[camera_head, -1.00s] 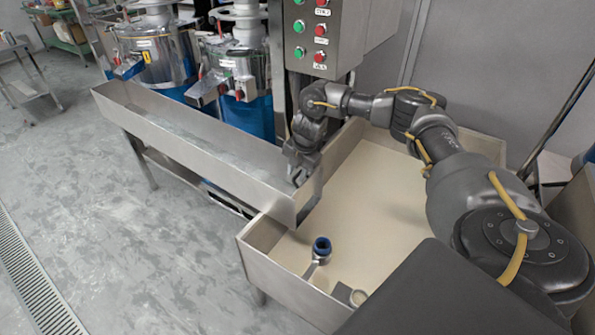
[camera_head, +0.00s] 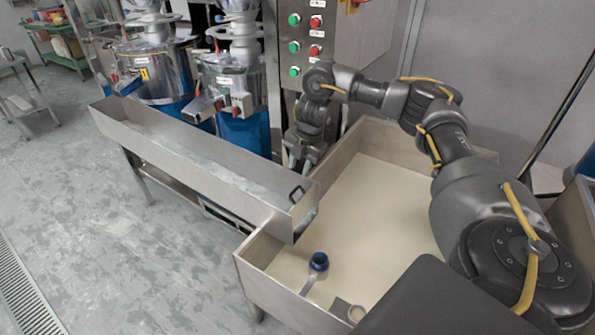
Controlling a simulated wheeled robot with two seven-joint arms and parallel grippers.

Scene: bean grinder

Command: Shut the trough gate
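The long metal trough (camera_head: 190,158) runs from the left toward the cream-floored bin. Its gate (camera_head: 304,207) is at the trough's right end, with a small black handle (camera_head: 297,194) standing up at the top. The gate plate appears to sit across the trough's end; whether it is fully seated I cannot tell. My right gripper (camera_head: 300,166) points down just behind and above the handle, apart from it. Its two fingers look spread with nothing between them. My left gripper is not in view.
Steel-and-blue grinders (camera_head: 235,95) stand behind the trough. A control box (camera_head: 318,40) with green and red buttons rises behind my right gripper.

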